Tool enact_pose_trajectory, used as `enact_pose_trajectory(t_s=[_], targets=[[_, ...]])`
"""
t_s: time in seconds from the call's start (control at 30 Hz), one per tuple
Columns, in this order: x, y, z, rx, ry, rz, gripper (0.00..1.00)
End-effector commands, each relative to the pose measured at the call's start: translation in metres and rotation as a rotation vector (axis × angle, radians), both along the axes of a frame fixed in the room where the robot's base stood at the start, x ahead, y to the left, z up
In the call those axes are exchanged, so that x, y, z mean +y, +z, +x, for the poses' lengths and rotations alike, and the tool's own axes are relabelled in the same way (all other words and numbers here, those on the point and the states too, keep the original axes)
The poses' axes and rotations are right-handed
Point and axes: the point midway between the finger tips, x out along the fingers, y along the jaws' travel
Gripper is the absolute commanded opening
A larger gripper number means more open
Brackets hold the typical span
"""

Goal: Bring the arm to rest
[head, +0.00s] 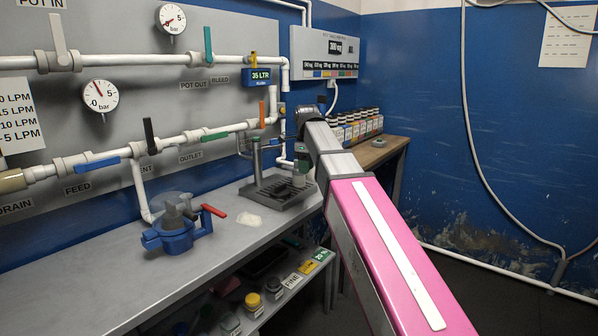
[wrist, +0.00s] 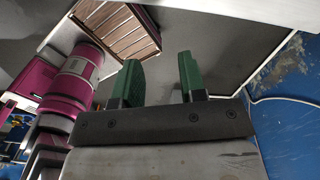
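My pink and grey arm (head: 380,235) stretches from the lower right of the head view up to a dark joint (head: 309,113) near the back of the bench. In the wrist view my gripper (wrist: 160,80) shows two green fingers standing well apart, with nothing between them. It is open and empty. In the head view the gripper is mostly hidden behind the arm; I cannot clearly make out its fingers there. Pink and grey parts of my own body (wrist: 75,75) fill the left of the wrist view.
A grey bench (head: 110,288) carries a blue clamp-like device (head: 172,238), a white patch and a dark stand (head: 275,198). Pipes with valves (head: 110,162) line the wall. Small bottles (head: 365,122) stand on a wooden table (head: 388,150). Floor at right is open. A slatted wooden piece (wrist: 118,38) shows in the wrist view.

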Motion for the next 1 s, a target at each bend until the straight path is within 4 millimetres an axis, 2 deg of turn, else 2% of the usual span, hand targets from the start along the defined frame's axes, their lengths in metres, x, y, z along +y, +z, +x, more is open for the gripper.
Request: enact_pose_trajectory(t_s=[0.17,0.47,0.7,1.0], targets=[[-0.019,-0.053,-0.009,0.003,0.183,-0.001,0.38],[-0.063,-0.166,-0.035,0.004,0.638,0.0,0.38],[-0.096,-0.247,-0.07,0.003,1.01,0.0,0.38],[-0.135,-0.333,-0.126,0.0,1.472,-0.002,0.38]])
